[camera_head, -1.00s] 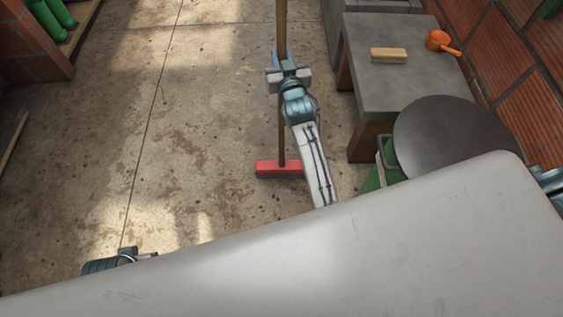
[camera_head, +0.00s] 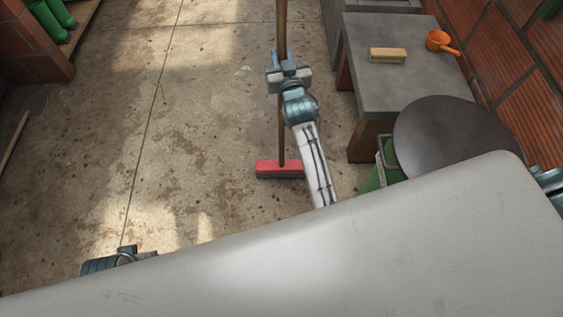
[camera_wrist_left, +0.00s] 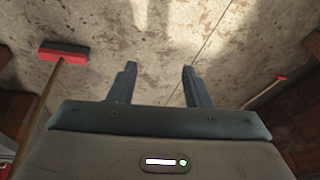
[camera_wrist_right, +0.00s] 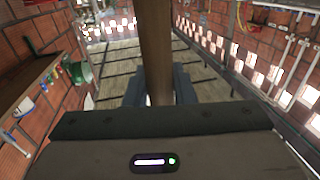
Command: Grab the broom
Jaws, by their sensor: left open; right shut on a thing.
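The broom has a red head (camera_head: 280,169) on the floor and an upright wooden handle (camera_head: 282,20) in the head view. My right gripper (camera_head: 287,62) is shut around the handle, well above the head. In the right wrist view the handle (camera_wrist_right: 156,50) stands between the fingers. My left gripper (camera_wrist_left: 158,82) is open and empty above the floor. The left wrist view shows a red broom head (camera_wrist_left: 64,52) with a wooden handle, apart from the fingers. A second red-ended stick (camera_wrist_left: 265,93) lies right there.
A grey bench (camera_head: 400,85) with a brush (camera_head: 388,55) and an orange scoop (camera_head: 440,41) stands to the right. A dark round lid (camera_head: 450,135) is near it.

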